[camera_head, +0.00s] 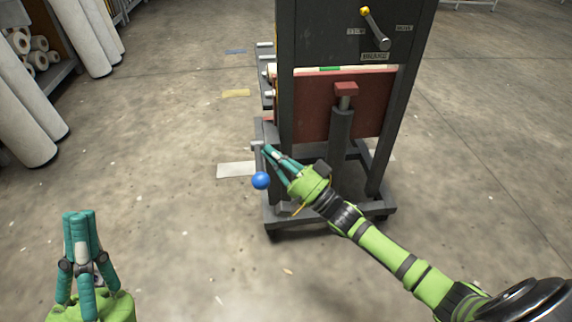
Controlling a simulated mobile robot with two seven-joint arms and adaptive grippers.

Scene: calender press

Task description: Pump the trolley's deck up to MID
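A dark-framed unit (284,100) stands at centre right, with a low grey base and a red panel (310,100). I cannot tell which part of it is the trolley's deck, and no MID mark is readable. In front of the panel stands a dark post (340,135) with a red cap (346,89). A blue ball (261,180) shows at the base's left front; its mounting is unclear. My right gripper (267,152) is just above and right of the ball, seemingly apart from it; its finger gap is unclear. My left gripper (79,213) is shut and empty at lower left.
White rolls (30,130) lean at far left beside a shelf of rolls (38,43). The floor between my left gripper and the unit is clear.

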